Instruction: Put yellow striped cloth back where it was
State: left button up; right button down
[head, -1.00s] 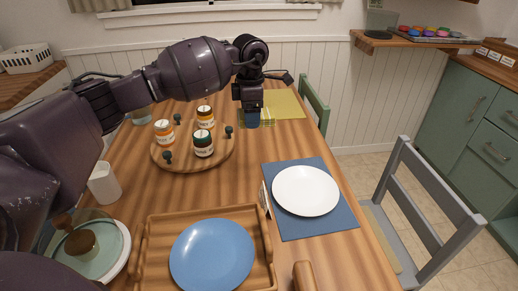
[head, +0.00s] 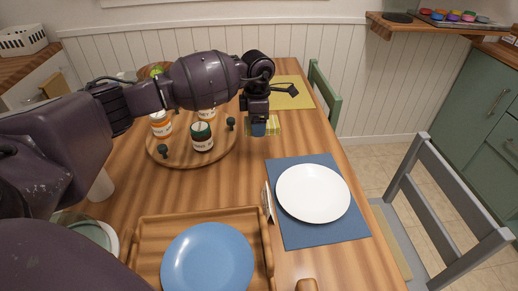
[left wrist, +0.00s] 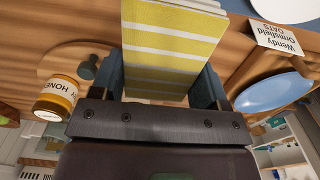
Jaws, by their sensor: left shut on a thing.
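The yellow striped cloth (head: 275,126) is folded flat with white stripes. In the left wrist view, the cloth (left wrist: 170,45) lies between the two blue fingers. My left gripper (head: 259,129) is shut on it, over the wooden table between the round board and the plain yellow placemat. I cannot tell whether the cloth touches the table. The arm and gripper hide part of it in the head view. My right gripper is not in view.
The round wooden board (head: 180,157) with jars stands left of the gripper. The yellow placemat (head: 292,93) lies behind it. A blue placemat (head: 310,232) with a white plate (head: 312,193) and a wooden tray (head: 200,218) with a blue plate are nearer. Bare table lies between.

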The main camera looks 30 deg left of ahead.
aim_at(258, 157)
pick_arm(q)
notch_tip(258, 157, down, 4)
jog(key=shift+r, duration=0.25)
notch_tip(258, 157, down, 6)
jog(key=shift+f+b, duration=0.1)
jog(key=shift+b, duration=0.65)
jog(key=shift+f, duration=0.25)
jog(key=shift+r, duration=0.1)
jog(key=shift+f, duration=0.35)
jog(key=o, duration=0.9)
jog(key=shift+r, duration=0.15)
